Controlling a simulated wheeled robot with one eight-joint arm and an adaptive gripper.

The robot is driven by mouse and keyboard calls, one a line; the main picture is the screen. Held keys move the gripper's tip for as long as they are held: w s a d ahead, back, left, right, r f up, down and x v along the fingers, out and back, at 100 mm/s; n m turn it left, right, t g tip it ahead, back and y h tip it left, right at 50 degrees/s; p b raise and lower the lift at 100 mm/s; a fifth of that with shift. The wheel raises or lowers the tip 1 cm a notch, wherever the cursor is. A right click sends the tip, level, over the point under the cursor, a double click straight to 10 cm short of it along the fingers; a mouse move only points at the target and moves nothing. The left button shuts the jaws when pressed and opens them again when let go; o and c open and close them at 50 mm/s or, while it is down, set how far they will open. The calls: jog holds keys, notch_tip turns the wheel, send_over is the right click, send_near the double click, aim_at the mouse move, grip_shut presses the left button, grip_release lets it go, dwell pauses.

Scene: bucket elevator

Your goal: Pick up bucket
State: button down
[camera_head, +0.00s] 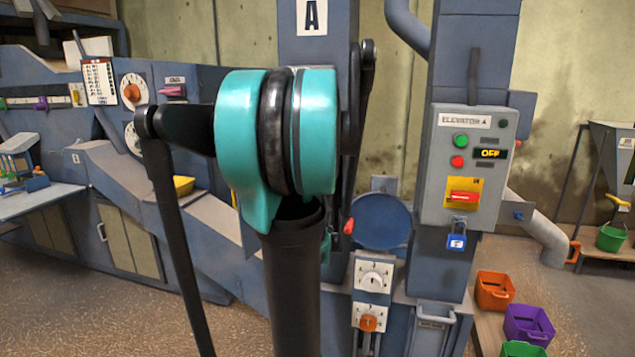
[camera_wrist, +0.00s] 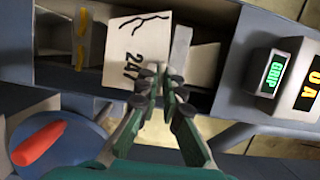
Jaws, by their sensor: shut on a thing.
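In the wrist view, my gripper (camera_wrist: 158,74) has its green fingers closed together at the edge of a pale, box-like piece (camera_wrist: 130,42) marked "247" with a black crack-like line. The piece sits at a dark opening in blue-grey housing and looks like the bucket, though its full shape is hidden. The fingertips are shut on its near edge. In the head view my own arm stands in front, hiding my gripper and this piece.
An elevator control box (camera_head: 468,165) reads OFF, with a blue padlock (camera_head: 457,240). A blue round cover with a red handle (camera_wrist: 38,145) lies beside the opening. Orange (camera_head: 494,292) and purple (camera_head: 528,323) bins stand on the right. A lit display box (camera_wrist: 268,72) is right of the opening.

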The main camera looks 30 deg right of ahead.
jog(key=s+a, duration=0.7)
jog(key=a, duration=0.2)
jog(key=shift+s, duration=0.4)
jog(key=shift+a, duration=0.15)
dwell(0.6)
